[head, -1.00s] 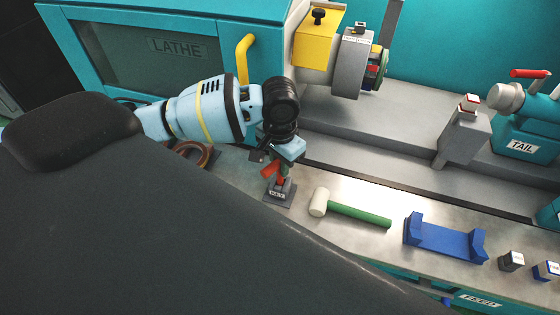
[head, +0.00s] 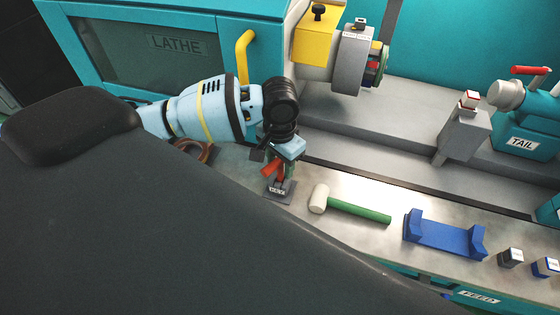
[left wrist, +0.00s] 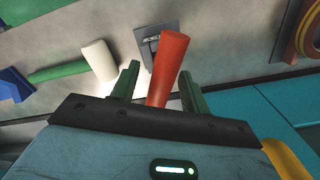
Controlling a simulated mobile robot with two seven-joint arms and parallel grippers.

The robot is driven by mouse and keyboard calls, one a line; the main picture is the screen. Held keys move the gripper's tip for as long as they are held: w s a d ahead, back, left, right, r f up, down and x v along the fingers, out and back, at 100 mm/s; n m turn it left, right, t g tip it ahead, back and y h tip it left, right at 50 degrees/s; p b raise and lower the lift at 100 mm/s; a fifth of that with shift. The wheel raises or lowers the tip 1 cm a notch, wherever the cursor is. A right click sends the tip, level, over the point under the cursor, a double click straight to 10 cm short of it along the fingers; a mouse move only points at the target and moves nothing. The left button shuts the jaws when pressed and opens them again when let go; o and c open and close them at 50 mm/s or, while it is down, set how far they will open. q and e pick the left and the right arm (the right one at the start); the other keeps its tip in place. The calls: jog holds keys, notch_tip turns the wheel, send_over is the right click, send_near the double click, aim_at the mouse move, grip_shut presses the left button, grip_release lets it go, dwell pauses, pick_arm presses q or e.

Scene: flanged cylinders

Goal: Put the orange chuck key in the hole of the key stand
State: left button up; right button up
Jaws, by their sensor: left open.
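The orange chuck key (head: 271,168) is under my left gripper in the head view, tilted. In the left wrist view its orange bar (left wrist: 170,62) stands between the two green fingers of my left gripper (left wrist: 160,76), which are apart with gaps beside the bar. The key stand (head: 280,192), a small dark grey block with a white label, is on the bench just below the key. It also shows in the left wrist view (left wrist: 146,45), partly behind the key. The key's lower end and the hole are hidden, so I cannot tell whether they meet. My right gripper is out of view.
A mallet (head: 357,210) with white head and green handle lies right of the stand, then a blue cradle (head: 445,236). A coiled brown ring (head: 200,152) lies to the left. The lathe bed (head: 390,140) rises behind.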

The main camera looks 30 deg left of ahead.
pick_arm(q)
notch_tip(320, 180, up, 7)
jog(key=shift+f, duration=0.2)
jog(key=shift+r, duration=0.65)
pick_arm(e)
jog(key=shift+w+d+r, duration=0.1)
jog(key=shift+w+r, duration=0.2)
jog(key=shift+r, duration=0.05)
pick_arm(q)
jog(key=shift+s+f, duration=0.1)
